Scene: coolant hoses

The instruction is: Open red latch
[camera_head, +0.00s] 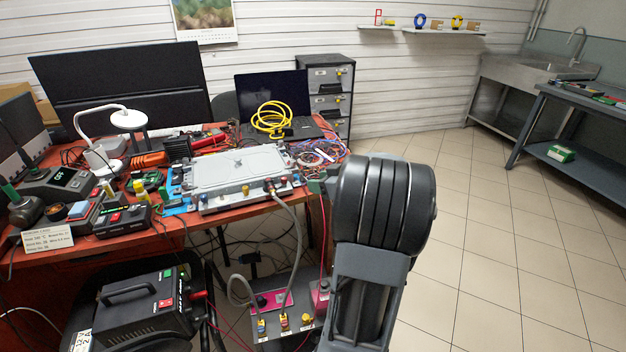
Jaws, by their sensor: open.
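A pale grey flat case (238,167) lies on the red workbench. Its front edge carries small coloured fittings, with a small red one (268,184) at the right, where a grey hose (300,222) joins. The hose runs down to a grey unit (272,300) below the bench. That unit has blue, red and yellow fittings on its front, the red one (284,321) in the middle. I cannot tell which red part is the latch, or whether it is open or shut. My arm fills the lower middle; my gripper is not in view.
The red workbench (150,232) is crowded with electronics, cables, a white lamp (128,119), a laptop (272,100) and a yellow cable coil (273,118). A black power unit (135,308) stands at the lower left. Tiled floor (500,240) on the right is clear.

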